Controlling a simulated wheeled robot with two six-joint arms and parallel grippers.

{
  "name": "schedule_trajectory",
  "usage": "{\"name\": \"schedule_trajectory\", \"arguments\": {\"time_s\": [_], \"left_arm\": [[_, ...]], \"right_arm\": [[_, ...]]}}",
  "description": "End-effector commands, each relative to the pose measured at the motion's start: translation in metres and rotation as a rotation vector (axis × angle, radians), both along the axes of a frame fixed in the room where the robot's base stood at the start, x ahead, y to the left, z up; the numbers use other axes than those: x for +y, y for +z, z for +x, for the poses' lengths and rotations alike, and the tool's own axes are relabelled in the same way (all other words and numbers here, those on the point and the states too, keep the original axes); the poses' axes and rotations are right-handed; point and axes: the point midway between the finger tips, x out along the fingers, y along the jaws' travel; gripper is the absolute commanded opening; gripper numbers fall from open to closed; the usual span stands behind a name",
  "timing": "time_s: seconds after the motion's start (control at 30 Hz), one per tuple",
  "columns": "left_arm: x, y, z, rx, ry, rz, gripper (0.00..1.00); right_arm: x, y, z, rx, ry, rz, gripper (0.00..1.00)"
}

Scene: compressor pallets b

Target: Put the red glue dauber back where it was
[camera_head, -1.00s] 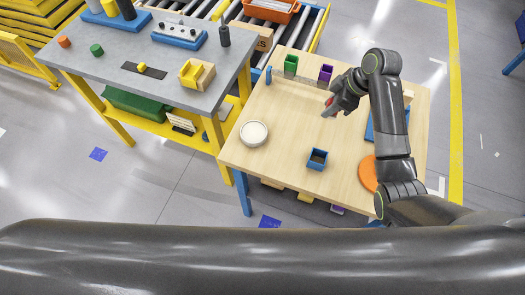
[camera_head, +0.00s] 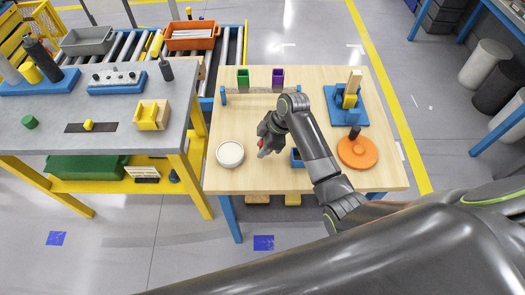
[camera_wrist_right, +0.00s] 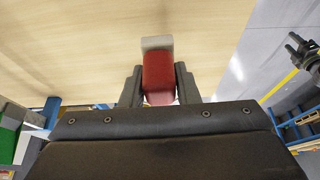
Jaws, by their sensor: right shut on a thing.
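The red glue dauber (camera_wrist_right: 158,80) is between the fingers of my right gripper (camera_wrist_right: 158,88) in the right wrist view. It has a red body and a pale grey end that points away from the palm. In the head view, my right gripper (camera_head: 264,150) is over the wooden table (camera_head: 310,182), between the round white dish (camera_head: 230,154) and a small blue open box (camera_head: 296,159). Only a little red shows at its fingers there. My arm partly hides the blue box. My left gripper is not in view.
A green holder (camera_head: 243,78) and a purple holder (camera_head: 278,78) stand at the table's back by a low rail. A blue fixture (camera_head: 331,96) and an orange disc (camera_head: 357,153) with a dark knob are at the right.

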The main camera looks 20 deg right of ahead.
Motion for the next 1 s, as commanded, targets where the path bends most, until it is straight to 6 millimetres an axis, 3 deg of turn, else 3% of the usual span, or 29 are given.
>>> {"name": "schedule_trajectory", "arguments": {"time_s": [0.23, 0.63, 0.67, 0.8, 1.0], "left_arm": [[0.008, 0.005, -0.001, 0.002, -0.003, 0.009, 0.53], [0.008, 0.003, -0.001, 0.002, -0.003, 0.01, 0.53], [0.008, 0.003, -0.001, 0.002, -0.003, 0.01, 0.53], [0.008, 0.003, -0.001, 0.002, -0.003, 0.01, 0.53], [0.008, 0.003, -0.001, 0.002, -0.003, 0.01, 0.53]], "right_arm": [[0.0, -0.03, -0.001, 0.004, -0.001, -0.001, 0.07], [0.0, -0.036, -0.001, 0.002, -0.001, -0.001, 0.07], [0.0, -0.036, -0.001, 0.002, -0.001, -0.001, 0.3], [0.0, -0.036, -0.001, 0.002, -0.001, -0.001, 0.48], [0.0, -0.036, -0.001, 0.002, -0.001, -0.001, 0.5]]}}
